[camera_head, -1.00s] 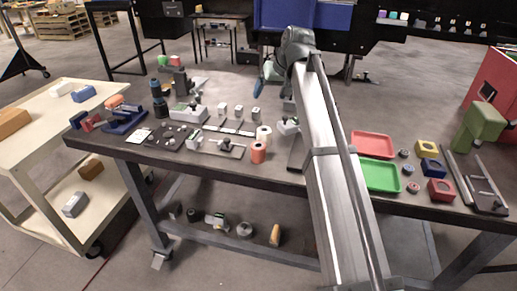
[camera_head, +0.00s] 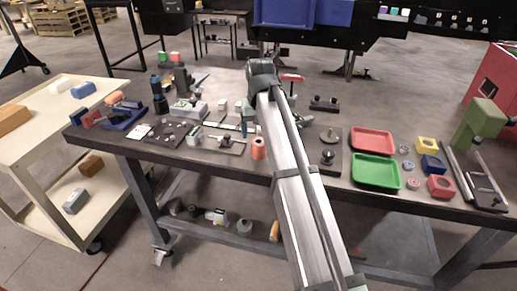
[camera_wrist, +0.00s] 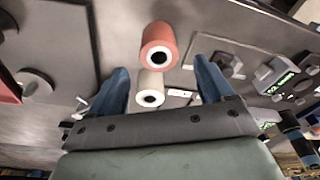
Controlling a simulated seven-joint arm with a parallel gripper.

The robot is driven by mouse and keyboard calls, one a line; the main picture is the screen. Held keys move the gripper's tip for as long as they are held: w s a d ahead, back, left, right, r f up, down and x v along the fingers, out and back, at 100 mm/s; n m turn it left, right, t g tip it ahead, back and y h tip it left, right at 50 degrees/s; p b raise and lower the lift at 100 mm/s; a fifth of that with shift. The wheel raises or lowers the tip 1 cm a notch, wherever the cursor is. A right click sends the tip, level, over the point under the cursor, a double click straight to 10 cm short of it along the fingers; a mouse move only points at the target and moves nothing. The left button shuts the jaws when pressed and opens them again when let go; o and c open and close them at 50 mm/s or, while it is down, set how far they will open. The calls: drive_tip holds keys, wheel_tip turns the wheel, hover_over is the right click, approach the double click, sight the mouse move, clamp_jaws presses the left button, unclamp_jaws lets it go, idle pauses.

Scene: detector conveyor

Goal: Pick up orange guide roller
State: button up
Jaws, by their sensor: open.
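The orange guide roller (camera_head: 258,148) stands upright on the dark bench near its front edge, just left of my arm. In the wrist view the orange roller (camera_wrist: 158,43) shows its round end with a dark-centred white bore, ahead of the fingertips and roughly midway between them. My gripper (camera_wrist: 161,66) is open and empty, with one blue finger on each side. A white roller (camera_wrist: 150,90) stands beside the orange one, closer to the gripper in the picture and between the fingers. In the head view my arm hides most of the gripper.
A red tray (camera_head: 372,139) and a green tray (camera_head: 376,171) lie right of my arm. A flat fixture with a knob (camera_head: 328,157) stands nearer the arm. Plates with small parts (camera_head: 224,141) lie left of the roller.

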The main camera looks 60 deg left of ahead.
sight(259, 148)
drive_tip(key=shift+w+a+f, duration=0.1)
drive_tip(key=shift+a+f, duration=0.05)
drive_tip(key=shift+f, duration=1.4)
drive_tip(key=shift+w+a+f, duration=0.1)
drive_tip(key=shift+a+f, duration=0.05)
drive_tip(key=shift+f, duration=1.35)
drive_tip(key=shift+c, duration=0.3)
drive_tip(key=c, duration=1.1)
